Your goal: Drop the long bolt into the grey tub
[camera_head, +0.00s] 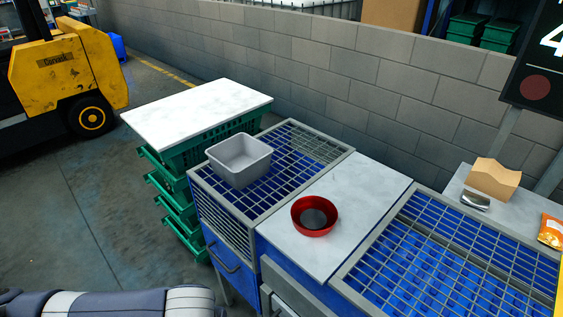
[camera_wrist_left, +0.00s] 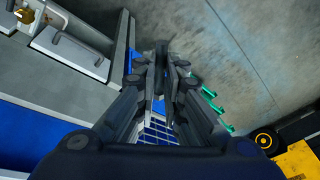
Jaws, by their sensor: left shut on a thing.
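The grey tub (camera_head: 247,174) stands upright on the blue-floored wire grid in the middle of the head view. Its inside looks empty from here. My left gripper (camera_wrist_left: 161,72) is shut in the left wrist view. A dark, narrow upright thing (camera_wrist_left: 161,58) sits between its fingertips; it appears to be the long bolt, but its shape is hard to make out against the dark fingers. In the head view only my left arm shows, at the lower left; its gripper is out of frame. My right gripper is not in view.
A red bowl (camera_head: 301,224) with a dark inside sits on the pale worktop (camera_head: 345,190) right of the tub. Green crates (camera_head: 176,190) under a white board (camera_head: 198,108) stand left. An open carton (camera_head: 493,180), a metal thing (camera_head: 475,201) and an orange packet (camera_head: 551,230) lie right.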

